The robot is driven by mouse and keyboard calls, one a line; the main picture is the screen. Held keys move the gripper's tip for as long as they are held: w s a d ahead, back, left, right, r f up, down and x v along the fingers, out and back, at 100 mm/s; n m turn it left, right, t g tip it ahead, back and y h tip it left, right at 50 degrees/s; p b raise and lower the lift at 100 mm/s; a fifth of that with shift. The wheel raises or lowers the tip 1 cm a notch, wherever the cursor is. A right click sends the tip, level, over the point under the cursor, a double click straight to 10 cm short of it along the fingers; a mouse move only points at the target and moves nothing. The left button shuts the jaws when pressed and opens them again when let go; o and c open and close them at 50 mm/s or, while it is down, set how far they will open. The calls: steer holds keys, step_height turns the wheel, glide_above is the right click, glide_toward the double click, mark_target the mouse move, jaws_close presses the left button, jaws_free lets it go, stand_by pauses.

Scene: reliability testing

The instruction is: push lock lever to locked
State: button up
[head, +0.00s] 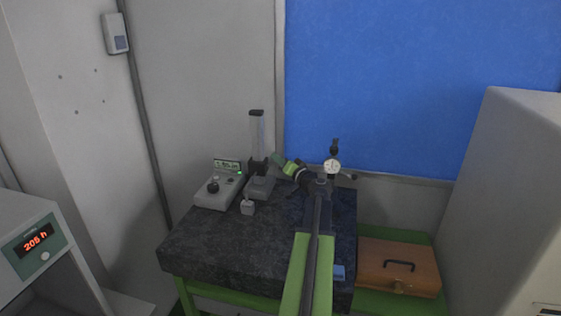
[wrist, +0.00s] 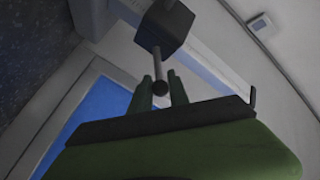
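A small stand (head: 257,138) with a clear upright column and a dark carriage block stands at the back of the dark stone table (head: 215,245). In the wrist view the dark block (wrist: 166,28) is at the top, and a thin grey lever (wrist: 157,64) with a dark ball end (wrist: 160,88) sticks out from it towards me. My gripper (wrist: 161,82) has its two fingers apart, one on each side of the lever near the ball. I cannot tell whether either finger touches it. In the head view my gripper (head: 277,159) is just right of the block and hides the lever.
A control box (head: 216,190) with a green display stands left of the stand, and a small grey block (head: 247,207) lies in front. A dial gauge (head: 332,166) stands behind my arm. The table's front left is clear. A brown case (head: 397,268) sits lower right.

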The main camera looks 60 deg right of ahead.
steer(key=shift+s+d, duration=0.1)
jaws_close()
stand_by(0.8)
